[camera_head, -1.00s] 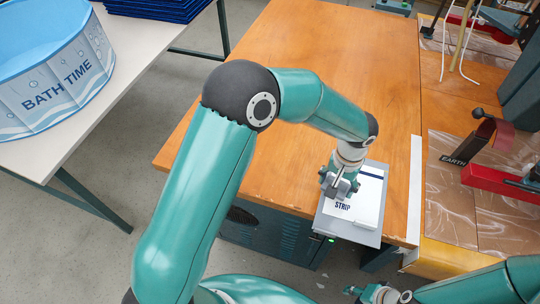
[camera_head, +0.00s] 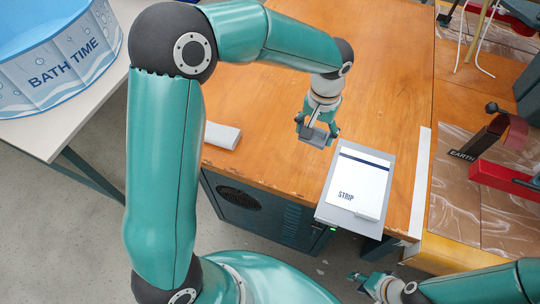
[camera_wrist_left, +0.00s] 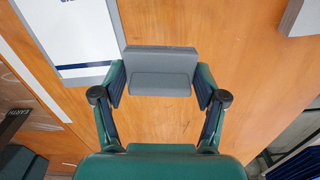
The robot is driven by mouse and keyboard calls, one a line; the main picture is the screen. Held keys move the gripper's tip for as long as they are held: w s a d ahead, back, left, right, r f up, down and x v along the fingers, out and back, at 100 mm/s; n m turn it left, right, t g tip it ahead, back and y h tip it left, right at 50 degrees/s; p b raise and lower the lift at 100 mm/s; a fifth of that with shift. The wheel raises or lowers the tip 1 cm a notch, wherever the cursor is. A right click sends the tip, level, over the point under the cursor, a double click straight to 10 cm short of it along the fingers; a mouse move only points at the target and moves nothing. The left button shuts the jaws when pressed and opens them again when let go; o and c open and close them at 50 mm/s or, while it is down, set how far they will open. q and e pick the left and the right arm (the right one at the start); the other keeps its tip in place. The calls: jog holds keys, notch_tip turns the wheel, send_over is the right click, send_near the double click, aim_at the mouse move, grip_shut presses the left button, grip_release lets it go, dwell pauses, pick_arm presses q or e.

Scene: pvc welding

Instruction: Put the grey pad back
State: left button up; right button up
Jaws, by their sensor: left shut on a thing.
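My left gripper (camera_head: 317,128) is shut on the grey pad (camera_head: 314,137) over the wooden bench. In the left wrist view the gripper (camera_wrist_left: 160,80) has a finger at each end of the pad (camera_wrist_left: 160,72), a dark grey block with a stepped face. The gap between pad and bench cannot be judged. The pad is left of a grey plate (camera_head: 322,213) that bears a white card marked STRIP (camera_head: 362,180). My right gripper (camera_head: 366,282) is low at the front, away from the pad; its jaw opening is too small to tell.
A light grey block (camera_head: 222,136) lies near the bench's left edge. A small pale piece (camera_head: 367,215) sits at the card's lower edge. A white strip (camera_head: 420,180) runs along the bench's right side, with red-framed equipment (camera_head: 500,180) beyond. The bench (camera_head: 385,80) is clear behind the pad.

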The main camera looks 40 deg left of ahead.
pick_arm(q)
notch_tip(320, 180, up, 8)
jog(key=n, duration=0.1)
send_over(270, 157)
notch_tip(270, 157, down, 20)
jog(key=shift+r, duration=0.2)
jog(key=shift+f, duration=0.1)
jog(key=o, duration=1.1)
notch_tip(270, 157, up, 12)
jog(key=shift+r, duration=0.15)
